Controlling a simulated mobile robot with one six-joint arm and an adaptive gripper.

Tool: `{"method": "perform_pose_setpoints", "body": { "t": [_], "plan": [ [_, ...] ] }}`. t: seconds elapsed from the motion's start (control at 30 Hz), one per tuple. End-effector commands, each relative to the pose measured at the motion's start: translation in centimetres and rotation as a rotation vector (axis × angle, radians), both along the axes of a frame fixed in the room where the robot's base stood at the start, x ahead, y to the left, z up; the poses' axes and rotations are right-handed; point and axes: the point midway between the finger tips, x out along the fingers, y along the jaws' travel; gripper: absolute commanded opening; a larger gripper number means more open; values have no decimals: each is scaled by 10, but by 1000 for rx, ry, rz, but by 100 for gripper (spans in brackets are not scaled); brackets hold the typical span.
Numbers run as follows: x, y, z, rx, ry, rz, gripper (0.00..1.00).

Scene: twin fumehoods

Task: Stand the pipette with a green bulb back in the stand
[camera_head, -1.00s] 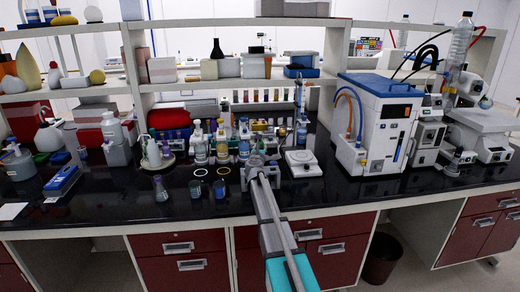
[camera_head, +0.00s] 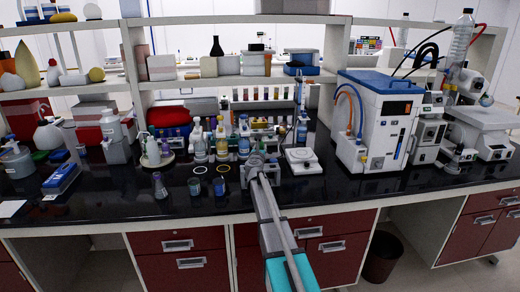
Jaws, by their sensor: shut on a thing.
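My gripper (camera_head: 256,161) is at the end of my arm, over the front middle of the black bench top. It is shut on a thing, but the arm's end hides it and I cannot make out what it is. I cannot pick out a green bulb for certain. A small round-based holder (camera_head: 157,163) with pale upright items and a hint of green stands left of my gripper. I cannot tell if it is the pipette stand.
Several small bottles (camera_head: 222,137) crowd the bench just behind and left of my gripper. A flask (camera_head: 160,186) and small beakers (camera_head: 194,187) stand near the front edge. A white balance (camera_head: 302,160) and a blue-topped instrument (camera_head: 378,125) are to the right.

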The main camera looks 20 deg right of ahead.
Motion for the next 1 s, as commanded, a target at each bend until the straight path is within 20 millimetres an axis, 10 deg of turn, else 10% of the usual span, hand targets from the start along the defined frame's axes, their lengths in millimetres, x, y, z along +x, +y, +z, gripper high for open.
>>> {"method": "perform_pose_setpoints", "body": {
  "t": [0.03,0.07,0.27,1.0],
  "plan": [
    [0,0,0,0,0,0,17],
    [0,0,0,0,0,0,46],
    [0,0,0,0,0,0,80],
    [-22,13,0,0,0,1,80]
  ]
}}
